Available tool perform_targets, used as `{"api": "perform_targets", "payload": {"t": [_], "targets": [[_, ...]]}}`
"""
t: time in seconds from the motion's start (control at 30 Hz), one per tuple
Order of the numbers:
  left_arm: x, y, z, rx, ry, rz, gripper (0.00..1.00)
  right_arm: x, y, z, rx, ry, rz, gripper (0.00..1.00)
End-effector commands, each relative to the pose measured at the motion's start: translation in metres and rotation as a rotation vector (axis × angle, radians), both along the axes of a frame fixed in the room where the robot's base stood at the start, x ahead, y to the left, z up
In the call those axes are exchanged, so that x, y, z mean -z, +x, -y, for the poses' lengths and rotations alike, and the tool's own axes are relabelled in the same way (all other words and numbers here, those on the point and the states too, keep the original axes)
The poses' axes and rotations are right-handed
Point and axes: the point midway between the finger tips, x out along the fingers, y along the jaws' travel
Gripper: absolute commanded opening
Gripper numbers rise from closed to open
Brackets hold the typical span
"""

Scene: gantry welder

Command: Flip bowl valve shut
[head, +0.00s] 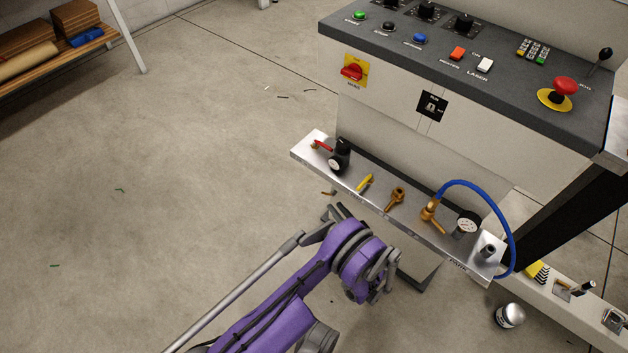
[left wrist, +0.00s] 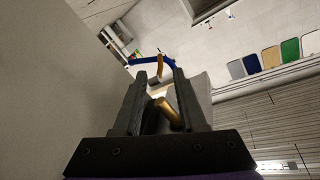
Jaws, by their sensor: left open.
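A metal shelf (head: 322,168) sticks out below the control panel. No readable label shows which is the bowl valve. My left gripper (head: 384,276) is just below the shelf's front edge, partly hidden by its own wrist. In the left wrist view, its fingers (left wrist: 160,78) are apart, with a brass part (left wrist: 168,113) showing between them; contact cannot be told.
The control panel (head: 470,45) overhangs the shelf, with a red stop button (head: 565,88) at its right. A round can (head: 509,315) stands at the lower right. A wooden rack (head: 50,60) is at the far left. The floor left of the shelf is mostly clear.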

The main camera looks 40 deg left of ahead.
Motion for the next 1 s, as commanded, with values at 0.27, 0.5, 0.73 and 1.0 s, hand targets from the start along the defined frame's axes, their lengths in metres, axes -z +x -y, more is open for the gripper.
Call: {"api": "perform_targets", "payload": {"t": [0.27, 0.5, 0.73, 1.0], "targets": [[0.001, 0.01, -0.028, -0.004, 0.001, 0.0, 0.41, 0.005, 0.001, 0.0, 0.0, 0.0, 0.0, 0.5], [0.001, 0.027, -0.071, -0.003, 0.001, -0.001, 0.41, 0.012, 0.002, 0.0, 0.0, 0.0, 0.0, 0.5], [0.001, 0.037, -0.096, -0.002, 0.0, -0.001, 0.41, 0.015, 0.003, 0.0, 0.0, 0.0, 0.001, 0.5], [0.0, 0.039, -0.101, 0.001, 0.0, -0.001, 0.41, 0.015, 0.003, 0.0, 0.0, 0.0, 0.001, 0.5]]}}
